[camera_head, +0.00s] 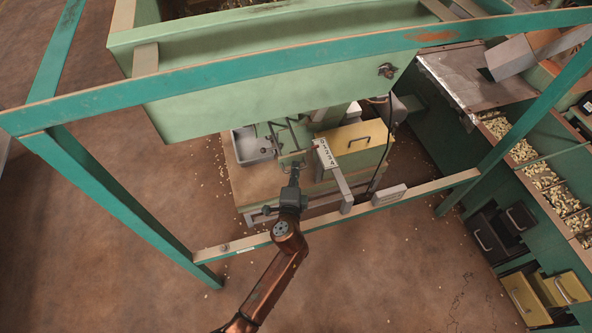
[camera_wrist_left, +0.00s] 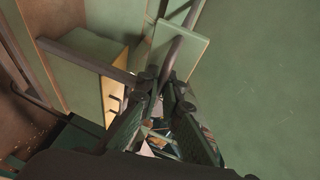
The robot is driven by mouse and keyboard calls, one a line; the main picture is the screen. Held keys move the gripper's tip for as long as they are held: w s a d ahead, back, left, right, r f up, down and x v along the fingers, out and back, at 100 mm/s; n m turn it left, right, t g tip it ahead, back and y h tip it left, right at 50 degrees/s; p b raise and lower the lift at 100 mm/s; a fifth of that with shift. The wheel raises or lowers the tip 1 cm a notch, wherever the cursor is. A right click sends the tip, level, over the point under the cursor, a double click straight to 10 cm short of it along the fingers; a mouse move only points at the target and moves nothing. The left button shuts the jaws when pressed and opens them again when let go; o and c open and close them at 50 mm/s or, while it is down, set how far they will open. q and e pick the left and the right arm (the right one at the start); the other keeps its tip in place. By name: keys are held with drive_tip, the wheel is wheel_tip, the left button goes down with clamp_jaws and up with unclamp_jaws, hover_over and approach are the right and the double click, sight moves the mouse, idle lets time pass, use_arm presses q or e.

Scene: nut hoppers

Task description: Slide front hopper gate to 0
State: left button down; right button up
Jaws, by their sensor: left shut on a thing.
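The front hopper (camera_head: 270,100) is a large pale green box on the teal frame. Below its front edge, my left gripper (camera_head: 293,166) reaches up on its copper arm. In the left wrist view, my left gripper's fingertips (camera_wrist_left: 168,82) are shut on a grey curved bar handle (camera_wrist_left: 178,42) in front of a small green plate (camera_wrist_left: 192,50), which appears to be the gate. A pale scale strip with dark marks (camera_head: 325,153) stands just right of the gripper in the head view. Its numbers are too small to read, and the gate's position against it is unclear. My right gripper is out of view.
A teal frame bar (camera_head: 330,221) crosses below the gripper, and another bar (camera_head: 230,72) crosses above. A grey tray (camera_head: 254,145) lies left of the gripper and a yellow lidded box (camera_head: 352,145) right of it. Nut bins (camera_head: 540,176) stand at the right.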

use_arm(q)
drive_tip(key=shift+w+a, duration=0.25)
drive_tip(key=shift+w, duration=0.35)
drive_tip(key=shift+w+a, duration=0.2)
drive_tip(key=shift+w, duration=0.35)
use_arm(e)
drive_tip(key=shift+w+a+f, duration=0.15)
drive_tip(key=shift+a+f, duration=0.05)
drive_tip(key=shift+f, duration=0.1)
use_arm(q)
drive_tip(key=c, duration=2.1)
unclamp_jaws()
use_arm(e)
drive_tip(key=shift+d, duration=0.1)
use_arm(q)
drive_tip(key=d+v, duration=0.1)
drive_tip(key=v, duration=1.1)
drive_tip(key=shift+a, duration=0.45)
